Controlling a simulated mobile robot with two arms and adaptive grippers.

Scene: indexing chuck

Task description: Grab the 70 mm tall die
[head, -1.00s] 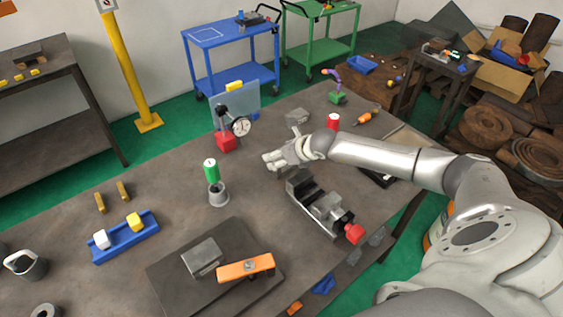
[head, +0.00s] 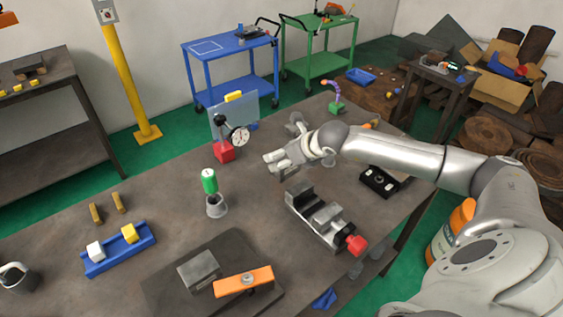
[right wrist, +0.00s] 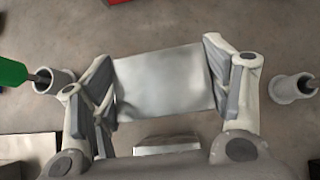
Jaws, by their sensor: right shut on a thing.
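A grey metal block (right wrist: 165,82) with a plain rectangular face lies between the two fingers of my right gripper (right wrist: 162,85) in the right wrist view. The fingers touch it on opposite sides. I cannot read its height, so I cannot confirm that it is the 70 mm die. In the head view my right gripper (head: 284,164) is over the middle of the bench, behind the vise (head: 322,216), and largely hides the block. Another grey metal block (head: 199,269) lies on a dark plate at the front. My left gripper is not in view.
A green-handled tool (head: 209,182) stands in a grey cup (head: 217,206) left of the gripper. A blue tray (head: 120,249) with white and yellow blocks is at the left. Bench between tray and plate is clear.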

